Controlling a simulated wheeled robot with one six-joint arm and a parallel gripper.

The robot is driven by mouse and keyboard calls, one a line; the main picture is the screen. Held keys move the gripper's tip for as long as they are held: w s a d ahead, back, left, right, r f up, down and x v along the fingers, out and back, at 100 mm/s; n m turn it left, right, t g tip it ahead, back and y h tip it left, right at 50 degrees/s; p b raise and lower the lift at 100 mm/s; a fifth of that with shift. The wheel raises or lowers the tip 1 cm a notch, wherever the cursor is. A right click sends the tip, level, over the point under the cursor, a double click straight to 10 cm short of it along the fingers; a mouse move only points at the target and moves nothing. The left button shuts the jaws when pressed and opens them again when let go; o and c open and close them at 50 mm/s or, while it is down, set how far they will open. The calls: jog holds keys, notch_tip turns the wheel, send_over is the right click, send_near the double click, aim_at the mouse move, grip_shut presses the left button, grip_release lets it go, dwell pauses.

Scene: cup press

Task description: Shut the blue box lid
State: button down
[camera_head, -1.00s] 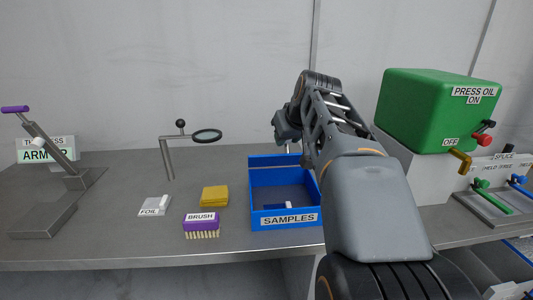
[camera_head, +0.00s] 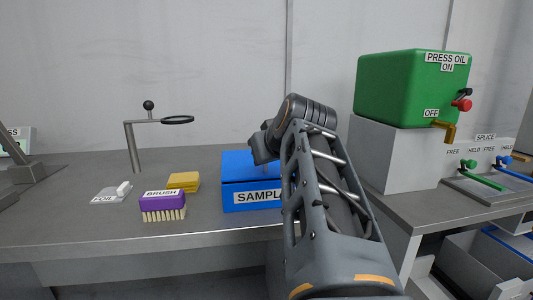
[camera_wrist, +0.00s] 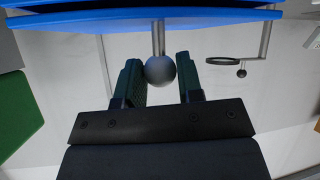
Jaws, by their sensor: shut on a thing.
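The blue box (camera_head: 235,205), labelled SAMPLES, stands near the front of the bench. I cannot tell whether the lid rests fully on the rim. My gripper (camera_wrist: 162,82) is shut on a grey ball knob (camera_wrist: 160,70), which sits on a thin stem from the lid, with one finger on each side. In the head view my gripper (camera_head: 268,160) is above the lid, and my arm hides the right part of the box.
A purple brush (camera_head: 163,202), yellow cloths (camera_head: 184,181) and foil (camera_head: 108,196) lie left of the box. A magnifier stand (camera_head: 132,145) is behind them. The green oil tank (camera_head: 405,88) stands on a grey block to the right.

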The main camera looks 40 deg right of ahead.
jog(key=c, duration=0.8)
grip_release()
jog(key=shift+f, duration=0.15)
